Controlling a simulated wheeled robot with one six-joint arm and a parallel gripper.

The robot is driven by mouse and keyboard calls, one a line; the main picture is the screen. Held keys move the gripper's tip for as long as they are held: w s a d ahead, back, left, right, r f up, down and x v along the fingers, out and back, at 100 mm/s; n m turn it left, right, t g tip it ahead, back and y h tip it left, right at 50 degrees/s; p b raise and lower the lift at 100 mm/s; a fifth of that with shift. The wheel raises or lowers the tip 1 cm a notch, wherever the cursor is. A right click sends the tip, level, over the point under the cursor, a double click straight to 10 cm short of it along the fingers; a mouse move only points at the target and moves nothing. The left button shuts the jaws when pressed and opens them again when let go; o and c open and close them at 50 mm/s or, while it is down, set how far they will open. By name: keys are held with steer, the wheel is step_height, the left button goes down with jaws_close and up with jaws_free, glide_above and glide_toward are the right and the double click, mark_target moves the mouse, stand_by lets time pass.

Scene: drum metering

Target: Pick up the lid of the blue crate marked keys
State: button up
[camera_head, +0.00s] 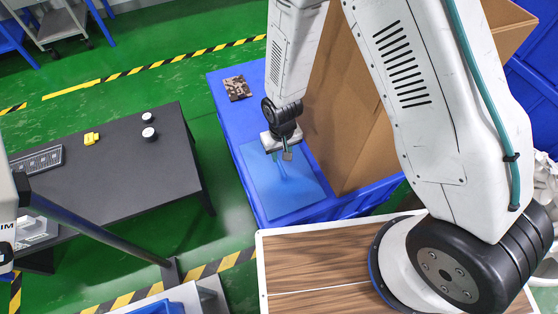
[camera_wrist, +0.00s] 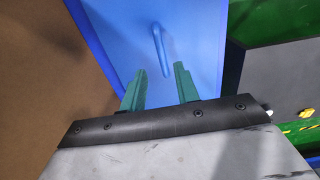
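A flat light blue lid (camera_head: 283,197) with an upright bar handle lies on a long blue crate or bench (camera_head: 222,92). I cannot read any "keys" marking. In the wrist view the lid (camera_wrist: 200,25) fills the upper middle, with its handle (camera_wrist: 160,42) standing up near the centre. My gripper (camera_wrist: 160,73) has its two green fingers apart with nothing between them. The handle is just beyond the fingertips and roughly in line with the gap. In the head view my gripper (camera_head: 286,155) hangs over the far part of the lid; contact cannot be judged.
A tall brown cardboard panel (camera_head: 350,120) stands close along the lid's right side. A brown patterned item (camera_head: 237,87) lies farther back.

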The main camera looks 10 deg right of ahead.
mark_target(280, 165)
steer(key=shift+f, duration=0.45)
step_height(280, 165, down, 7)
steer(key=shift+a+r, duration=0.1)
steer(key=shift+c, duration=0.3)
jaws_close()
